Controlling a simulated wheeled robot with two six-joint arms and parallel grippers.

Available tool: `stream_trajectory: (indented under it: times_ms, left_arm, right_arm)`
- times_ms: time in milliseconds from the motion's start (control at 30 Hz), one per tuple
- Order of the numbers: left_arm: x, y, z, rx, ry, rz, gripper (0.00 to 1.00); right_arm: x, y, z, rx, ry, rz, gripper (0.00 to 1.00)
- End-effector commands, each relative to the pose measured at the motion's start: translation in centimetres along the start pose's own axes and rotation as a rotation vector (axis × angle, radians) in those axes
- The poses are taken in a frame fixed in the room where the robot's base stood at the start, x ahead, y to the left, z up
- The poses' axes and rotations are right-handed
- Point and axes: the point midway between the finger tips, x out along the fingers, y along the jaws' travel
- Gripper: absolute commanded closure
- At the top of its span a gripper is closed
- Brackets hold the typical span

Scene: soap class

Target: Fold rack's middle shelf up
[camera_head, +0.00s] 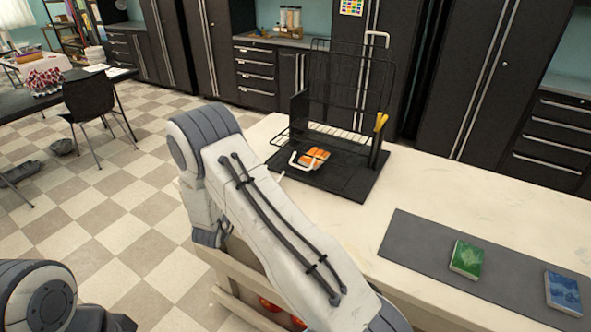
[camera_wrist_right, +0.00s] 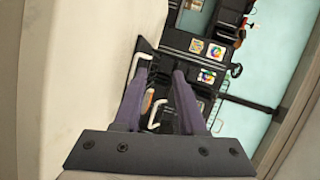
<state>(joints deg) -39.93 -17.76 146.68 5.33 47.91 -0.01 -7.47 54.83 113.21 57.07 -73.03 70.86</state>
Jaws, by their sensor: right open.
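The black rack (camera_head: 298,105) stands on the pale counter in the head view. Its upper wire shelf (camera_head: 345,75) stands upright, with a white handle (camera_head: 377,38) at its top corner. A lower wire shelf is folded out low over the base, with a white handle (camera_head: 302,167) at its front and an orange soap (camera_head: 314,156) lying in that area. In the right wrist view my right gripper (camera_wrist_right: 160,72) is open and empty. A white handle (camera_wrist_right: 155,116) shows between its fingers, with distance unclear. My left gripper is out of view.
My arm crosses the front of the counter. A grey mat (camera_head: 420,240) at the right holds a green block (camera_head: 467,259) and a blue block (camera_head: 563,293). Yellow-handled items (camera_head: 380,122) stand at the rack's right side. Dark cabinets (camera_head: 480,80) line the back.

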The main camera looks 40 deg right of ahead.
Motion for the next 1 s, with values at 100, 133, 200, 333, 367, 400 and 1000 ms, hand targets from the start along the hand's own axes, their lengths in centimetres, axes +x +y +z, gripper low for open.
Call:
stream_trajectory:
  times_ms: [100,133,200,333,367,400,1000]
  left_arm:
    - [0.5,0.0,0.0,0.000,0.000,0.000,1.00]
    - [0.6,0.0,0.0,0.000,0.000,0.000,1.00]
    - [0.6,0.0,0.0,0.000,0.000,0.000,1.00]
    - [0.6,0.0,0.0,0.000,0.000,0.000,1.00]
    - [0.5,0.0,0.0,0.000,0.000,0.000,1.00]
    - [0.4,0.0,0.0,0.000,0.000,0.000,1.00]
    - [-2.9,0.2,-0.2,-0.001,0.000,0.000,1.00]
  right_arm:
    - [1.9,2.3,-5.6,0.087,0.213,-0.141,0.60]
    - [2.0,2.6,-6.6,0.101,0.250,-0.175,0.60]
    - [2.0,3.0,-8.5,0.125,0.317,-0.241,0.60]
    - [1.9,3.3,-10.4,0.145,0.378,-0.311,0.60]
    - [1.9,3.2,-10.6,0.146,0.384,-0.317,0.60]
    - [2.1,3.1,-10.8,0.147,0.388,-0.322,0.60]
    - [10.2,0.4,-14.4,0.147,0.386,-0.323,0.60]
